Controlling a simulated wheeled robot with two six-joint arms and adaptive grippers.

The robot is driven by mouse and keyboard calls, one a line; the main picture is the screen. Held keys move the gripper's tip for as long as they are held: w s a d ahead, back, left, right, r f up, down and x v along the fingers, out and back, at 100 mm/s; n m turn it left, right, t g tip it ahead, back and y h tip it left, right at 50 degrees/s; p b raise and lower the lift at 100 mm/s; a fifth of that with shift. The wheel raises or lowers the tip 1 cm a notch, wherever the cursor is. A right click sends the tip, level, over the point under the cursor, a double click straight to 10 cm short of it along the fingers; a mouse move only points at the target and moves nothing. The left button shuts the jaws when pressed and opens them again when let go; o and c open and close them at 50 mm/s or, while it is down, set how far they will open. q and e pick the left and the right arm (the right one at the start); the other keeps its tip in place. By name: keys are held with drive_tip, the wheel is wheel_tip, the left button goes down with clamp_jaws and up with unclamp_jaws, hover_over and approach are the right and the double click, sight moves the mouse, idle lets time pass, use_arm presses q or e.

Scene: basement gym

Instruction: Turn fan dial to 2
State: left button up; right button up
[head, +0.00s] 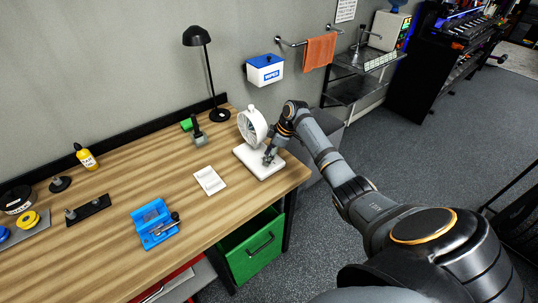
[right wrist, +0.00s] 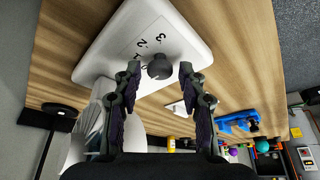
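The white fan (head: 252,125) stands on a white base (head: 245,155) near the right end of the wooden workbench. In the right wrist view, a dark round dial (right wrist: 160,67) sits on the base (right wrist: 112,38) beside a white label (right wrist: 138,42). The numbers 3 and 2 are readable on the label; another mark near the dial is partly hidden. I cannot see where the dial points. My right gripper (head: 269,157) is over the base, and in the wrist view its open fingertips (right wrist: 159,70) are on either side of the dial, with gaps showing. My left gripper is out of view.
On the workbench (head: 120,190) are a white switch plate (head: 210,180), a blue vise-like tool (head: 155,223), a black lamp (head: 220,114) and a yellow bottle (head: 87,158). A blue-and-white wipes box (head: 265,71) hangs on the wall behind the fan.

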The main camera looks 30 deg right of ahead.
clamp_jaws()
drive_tip(key=shift+r+m+p, duration=0.25)
drive_tip(key=shift+m+p, duration=0.25)
drive_tip(key=shift+p, duration=0.4)
drive_tip(key=m+h+p, duration=0.1)
drive_tip(key=m+p, duration=0.2)
drive_tip(key=m+t+h+p, duration=0.1)
drive_tip(key=m+p, duration=0.1)
drive_tip(key=p, duration=0.2)
drive_tip(key=m+h+p, duration=0.1)
drive_tip(key=m+p, duration=0.2)
drive_tip(key=shift+s+a+r+m+t, duration=0.1)
drive_tip(key=shift+s+a+m+t, duration=0.05)
drive_tip(key=shift+a+m+t, duration=0.2)
drive_tip(key=m+p, duration=0.1)
drive_tip(key=m+h+p, duration=0.1)
drive_tip(key=m, duration=0.1)
drive_tip(key=shift+a+m+h+p, duration=0.2)
drive_tip(key=shift+m+h+p, duration=0.1)
drive_tip(key=shift+p, duration=0.1)
drive_tip(key=shift+f+m+h+p, duration=0.3)
drive_tip(key=shift+m+h, duration=0.2)
drive_tip(key=shift+m, duration=0.65)
drive_tip(key=shift+a+m+g+h, duration=0.1)
drive_tip(key=shift+m+g+h, duration=0.3)
drive_tip(key=shift+m, duration=0.7)
drive_tip(key=shift+o, duration=1.7)
unclamp_jaws()
